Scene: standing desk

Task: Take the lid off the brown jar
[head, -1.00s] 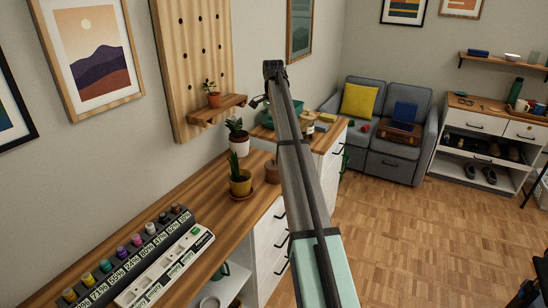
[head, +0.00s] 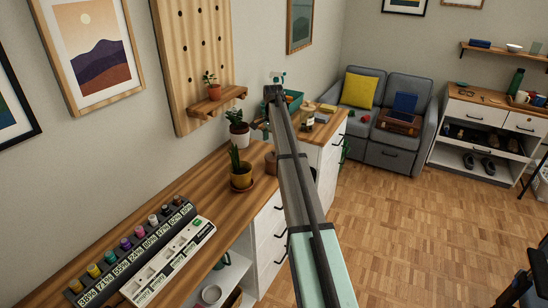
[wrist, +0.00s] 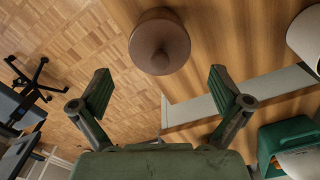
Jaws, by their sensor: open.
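The brown jar (wrist: 160,42) shows in the wrist view from above, with its round lid and central knob on top. It stands on the wooden desktop near an edge. In the head view the jar (head: 271,162) is small and partly hidden behind my arm. My gripper (wrist: 160,90) is open and empty in the wrist view. Its two fingers are spread wide, below the jar in the picture, and do not touch it. The gripper's fingers cannot be made out in the head view.
A long labelled rack (head: 140,250) lies at the desk's near end. A green container (wrist: 275,145) is at lower right in the wrist view.

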